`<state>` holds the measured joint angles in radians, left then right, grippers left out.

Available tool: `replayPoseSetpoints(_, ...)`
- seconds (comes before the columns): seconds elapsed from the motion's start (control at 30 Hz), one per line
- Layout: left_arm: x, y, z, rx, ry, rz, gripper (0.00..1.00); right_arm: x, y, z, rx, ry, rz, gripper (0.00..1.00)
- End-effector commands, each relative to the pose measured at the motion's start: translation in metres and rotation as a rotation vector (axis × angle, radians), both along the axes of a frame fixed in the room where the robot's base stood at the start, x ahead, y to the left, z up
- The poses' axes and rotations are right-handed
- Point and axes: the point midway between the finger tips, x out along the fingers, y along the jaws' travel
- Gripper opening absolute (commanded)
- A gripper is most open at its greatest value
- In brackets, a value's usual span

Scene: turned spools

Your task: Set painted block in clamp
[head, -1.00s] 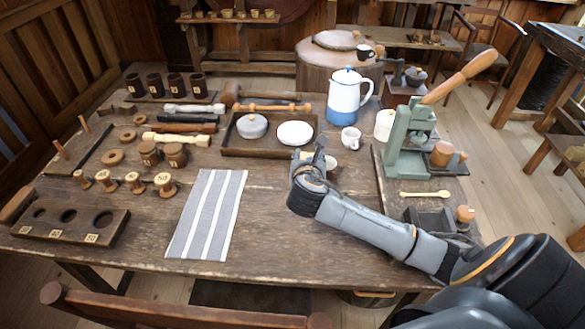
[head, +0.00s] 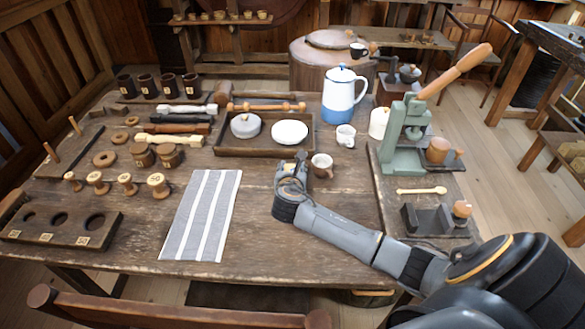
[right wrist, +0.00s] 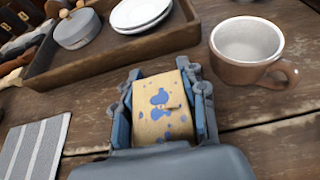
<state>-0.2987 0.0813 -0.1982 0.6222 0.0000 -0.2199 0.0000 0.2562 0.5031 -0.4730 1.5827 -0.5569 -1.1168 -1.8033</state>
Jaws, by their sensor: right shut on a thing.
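The painted block (right wrist: 162,105), pale wood with blue spots, is between the fingers of my right gripper (right wrist: 165,108) in the right wrist view. The gripper is shut on it. In the head view this gripper (head: 296,168) is over the table's middle, left of a brown mug; the block is hard to make out there. A dark clamp-like bracket (head: 428,221) with upright ends and a round wooden knob (head: 462,209) stands at the table's right front, well right of the gripper. Its gap looks empty. My left gripper is not in view.
The brown mug (head: 322,165) is close beside my right gripper. Behind is a dark tray (head: 232,151) with a grey pot and white plates. A striped cloth (head: 200,215) lies at left.

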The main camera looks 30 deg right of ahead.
Motion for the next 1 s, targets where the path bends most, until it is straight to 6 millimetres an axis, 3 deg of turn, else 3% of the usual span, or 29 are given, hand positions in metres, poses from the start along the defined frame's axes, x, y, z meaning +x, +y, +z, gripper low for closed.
replayPoseSetpoints(0.1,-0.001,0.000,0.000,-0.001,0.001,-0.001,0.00,0.000,0.000,-0.003,-0.001,0.001,-0.001,0.08)
replayPoseSetpoints(0.13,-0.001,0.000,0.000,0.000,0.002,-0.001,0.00,0.000,0.000,-0.003,0.000,0.000,-0.001,0.47)
replayPoseSetpoints(0.2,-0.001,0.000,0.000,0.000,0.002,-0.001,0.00,0.000,0.000,-0.003,0.000,0.000,-0.001,0.62)
replayPoseSetpoints(0.23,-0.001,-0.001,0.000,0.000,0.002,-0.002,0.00,0.000,0.000,-0.003,0.000,0.000,-0.001,0.64)
replayPoseSetpoints(0.63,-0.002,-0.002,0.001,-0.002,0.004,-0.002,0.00,-0.003,0.003,0.002,0.001,0.000,0.002,0.64)
replayPoseSetpoints(1.0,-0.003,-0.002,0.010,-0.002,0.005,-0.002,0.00,-0.057,0.044,0.030,0.001,0.000,0.002,0.64)
